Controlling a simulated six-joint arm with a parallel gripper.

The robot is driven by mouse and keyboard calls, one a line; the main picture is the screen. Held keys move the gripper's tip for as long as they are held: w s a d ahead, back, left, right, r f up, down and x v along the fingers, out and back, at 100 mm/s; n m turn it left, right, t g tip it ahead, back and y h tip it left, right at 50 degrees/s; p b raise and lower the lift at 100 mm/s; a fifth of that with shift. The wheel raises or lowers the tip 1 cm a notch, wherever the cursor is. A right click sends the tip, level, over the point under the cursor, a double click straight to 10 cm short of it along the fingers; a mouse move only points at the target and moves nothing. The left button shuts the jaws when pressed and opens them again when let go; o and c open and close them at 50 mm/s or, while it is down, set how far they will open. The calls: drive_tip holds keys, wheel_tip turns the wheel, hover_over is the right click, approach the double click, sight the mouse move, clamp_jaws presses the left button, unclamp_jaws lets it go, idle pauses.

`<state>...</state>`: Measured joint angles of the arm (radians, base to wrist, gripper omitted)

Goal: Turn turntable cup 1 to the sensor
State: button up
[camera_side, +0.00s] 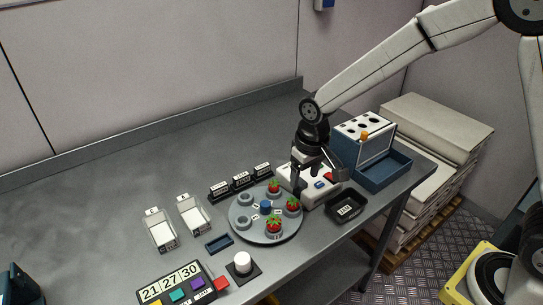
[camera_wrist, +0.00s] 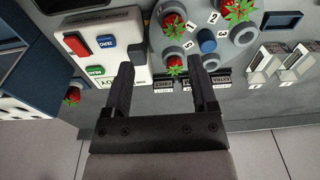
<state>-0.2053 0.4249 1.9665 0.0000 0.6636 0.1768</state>
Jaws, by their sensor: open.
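The grey turntable (camera_side: 253,210) carries a ring of cups around a blue hub (camera_side: 266,206). Strawberries sit in some cups, at the back (camera_side: 274,187), right (camera_side: 292,206) and front (camera_side: 274,226); other cups look empty. In the wrist view a "1" label (camera_wrist: 190,26) lies between the blue hub (camera_wrist: 207,41) and a cup with a strawberry (camera_wrist: 173,24). My gripper (camera_side: 303,184) is open and empty beside the turntable's right edge, near the white device (camera_side: 318,194). Its fingers (camera_wrist: 162,92) are wide apart in the wrist view. I cannot tell which part is the sensor.
The white device has red, blue and green buttons (camera_wrist: 96,71). A blue rack with a bin (camera_side: 383,174) and a black tray (camera_side: 345,215) are at right. White holders (camera_side: 160,231), a button panel (camera_side: 154,290) and black label blocks (camera_side: 241,180) surround the turntable. The table's back left is clear.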

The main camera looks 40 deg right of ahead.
drive_tip(key=g, duration=0.1)
hover_over(265, 203)
wheel_tip(265, 203, down, 2)
drive_tip(key=shift+f, duration=0.1)
drive_tip(key=shift+f, duration=3.9)
clamp_jaws()
